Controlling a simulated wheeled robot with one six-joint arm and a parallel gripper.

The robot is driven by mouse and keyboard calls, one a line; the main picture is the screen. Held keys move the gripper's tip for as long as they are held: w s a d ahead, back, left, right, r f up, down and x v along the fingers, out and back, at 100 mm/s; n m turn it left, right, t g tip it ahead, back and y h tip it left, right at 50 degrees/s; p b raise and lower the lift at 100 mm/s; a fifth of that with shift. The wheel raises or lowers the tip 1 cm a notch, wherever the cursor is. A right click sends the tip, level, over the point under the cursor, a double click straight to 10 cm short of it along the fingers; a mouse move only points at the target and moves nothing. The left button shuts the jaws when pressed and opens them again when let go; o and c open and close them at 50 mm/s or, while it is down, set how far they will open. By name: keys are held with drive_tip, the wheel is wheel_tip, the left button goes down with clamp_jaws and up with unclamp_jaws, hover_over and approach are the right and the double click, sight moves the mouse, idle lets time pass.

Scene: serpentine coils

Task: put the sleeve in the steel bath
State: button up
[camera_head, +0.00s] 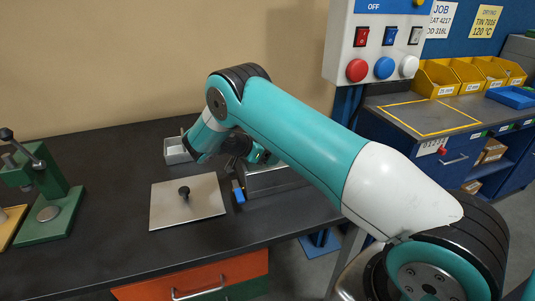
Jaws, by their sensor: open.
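The steel bath (280,185) is the open-looking steel box on the bench, right of the flat steel lid. My gripper (231,164) is small and dark in this view, open, close to the bath's left end and above the bench, partly hidden by my own wrist. I cannot make out anything between its fingers. I cannot pick out the sleeve with certainty. A small grey steel tray (177,155) stands behind and left of my gripper, its contents mostly unclear.
A flat steel lid (165,207) with a black knob lies in front of the tray. A blue part (238,192) sits at the bath's left side. A green press (55,203) stands far left. A control box (372,42) with buttons stands right.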

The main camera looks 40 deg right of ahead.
drive_tip(key=b+v, duration=0.3)
drive_tip(key=v, duration=0.8)
drive_tip(key=shift+a+r, duration=0.25)
drive_tip(key=s+a+r+n+t+y, duration=0.3)
drive_tip(key=s+a+r+n+y, duration=0.45)
drive_tip(key=r+n, duration=0.4)
drive_tip(key=s+a+n+y, duration=0.2)
drive_tip(key=s+a+n, duration=0.1)
drive_tip(key=s, duration=0.6)
drive_tip(key=s+a+r+n+g+y, duration=0.1)
drive_tip(key=s+a+n+y, duration=0.2)
drive_tip(key=s+n, duration=0.3)
drive_tip(key=s+a+r+n+g+y, duration=0.1)
drive_tip(key=s+a+n+y, duration=0.2)
drive_tip(key=s, duration=1)
drive_tip(key=shift+n, duration=1.25)
